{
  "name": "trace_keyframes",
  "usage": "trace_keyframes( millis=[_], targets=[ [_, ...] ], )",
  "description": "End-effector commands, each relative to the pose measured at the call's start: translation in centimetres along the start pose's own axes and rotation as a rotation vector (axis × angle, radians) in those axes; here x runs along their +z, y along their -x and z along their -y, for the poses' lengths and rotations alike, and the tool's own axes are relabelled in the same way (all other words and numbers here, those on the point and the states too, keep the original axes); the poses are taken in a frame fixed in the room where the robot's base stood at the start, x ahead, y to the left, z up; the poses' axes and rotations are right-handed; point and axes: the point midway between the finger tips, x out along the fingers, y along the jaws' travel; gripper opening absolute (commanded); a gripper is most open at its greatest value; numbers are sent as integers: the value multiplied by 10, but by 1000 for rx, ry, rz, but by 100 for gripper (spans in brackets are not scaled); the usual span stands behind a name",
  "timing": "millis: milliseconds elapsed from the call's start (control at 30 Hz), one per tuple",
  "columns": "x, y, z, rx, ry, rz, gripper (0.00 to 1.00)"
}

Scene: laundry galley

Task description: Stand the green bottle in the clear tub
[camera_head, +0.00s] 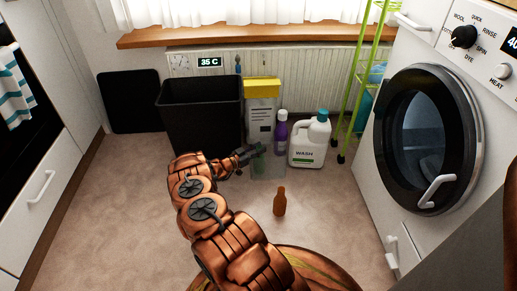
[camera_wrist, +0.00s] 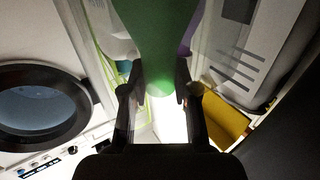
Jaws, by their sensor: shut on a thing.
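My gripper (camera_head: 250,153) is shut on the green bottle (camera_head: 259,150), low over the floor in front of the grey-and-yellow box. In the wrist view the bottle (camera_wrist: 158,40) fills the space between the two dark fingers of my gripper (camera_wrist: 160,85). The clear tub (camera_head: 269,171) is a faint see-through shape on the floor at the bottle. The bottle overlaps the tub in the head view; I cannot tell whether its base is inside or above it. My fingers hide part of the bottle.
A black bin (camera_head: 201,118) stands left of the box (camera_head: 261,112). A purple bottle (camera_head: 281,134) and a white wash jug (camera_head: 310,142) stand close behind and right of the tub. A small brown bottle (camera_head: 280,201) stands in front. A washing machine (camera_head: 440,60) is at the right.

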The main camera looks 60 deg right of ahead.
Motion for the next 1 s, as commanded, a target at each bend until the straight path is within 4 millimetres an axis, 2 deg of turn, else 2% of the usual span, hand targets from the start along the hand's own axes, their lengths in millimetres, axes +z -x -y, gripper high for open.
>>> trace_keyframes(
  millis=[33,300,667,767,1000],
  targets=[
    [0,0,0,0,1,0,32],
    [0,0,0,0,0,1,58],
    [0,4,1,-1,-1,1,58],
    [0,14,2,-2,-1,2,58],
    [0,57,1,-3,0,2,58]
  ],
)
